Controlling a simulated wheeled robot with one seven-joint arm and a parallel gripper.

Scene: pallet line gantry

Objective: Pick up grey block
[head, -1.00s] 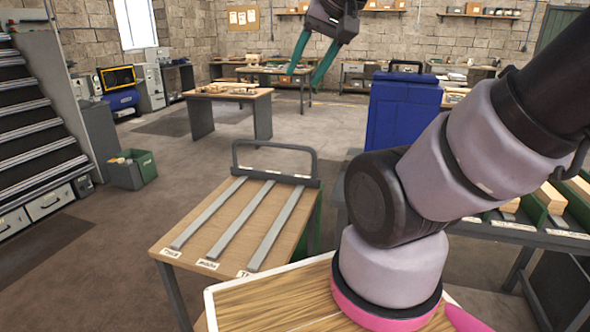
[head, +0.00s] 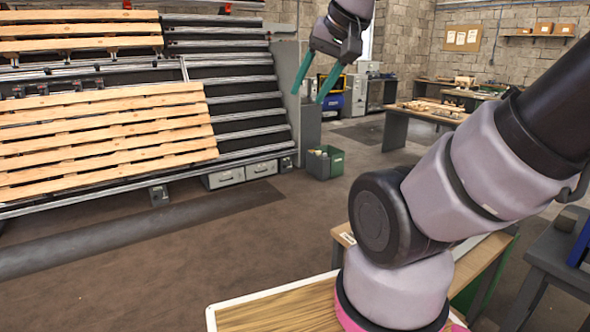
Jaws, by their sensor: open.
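My gripper (head: 309,96) hangs high at the upper middle of the head view. Its two green fingers are apart, with nothing between them.
A sloped rack (head: 240,118) with wooden pallets (head: 105,140) stands at the left. A green bin (head: 325,162) sits on the floor beside it. A wooden table (head: 480,258) is partly hidden behind my arm. The floor at middle left is clear.

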